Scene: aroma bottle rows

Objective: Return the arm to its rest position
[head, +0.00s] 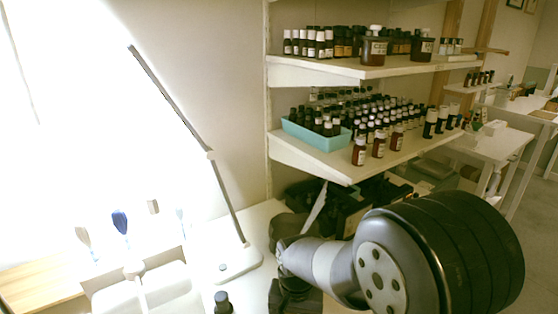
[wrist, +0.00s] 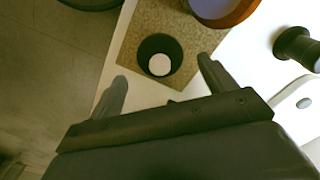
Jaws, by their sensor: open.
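In the wrist view my gripper (wrist: 162,69) is open, with its two dark fingers spread wide. A dark round container (wrist: 148,45) with a pale round spot inside it shows between and beyond the fingertips. It sits on a speckled brown mat (wrist: 200,40) and no finger appears to touch it. In the head view my arm reaches in at the lower right, beside the shelves. My fingers cannot be made out there.
Two white shelves (head: 330,163) with rows of dark bottles and a teal tray (head: 310,135) stand close behind my arm. A desk lamp (head: 235,262) stands left of it. A dark bottle (head: 223,304) is at the bottom edge.

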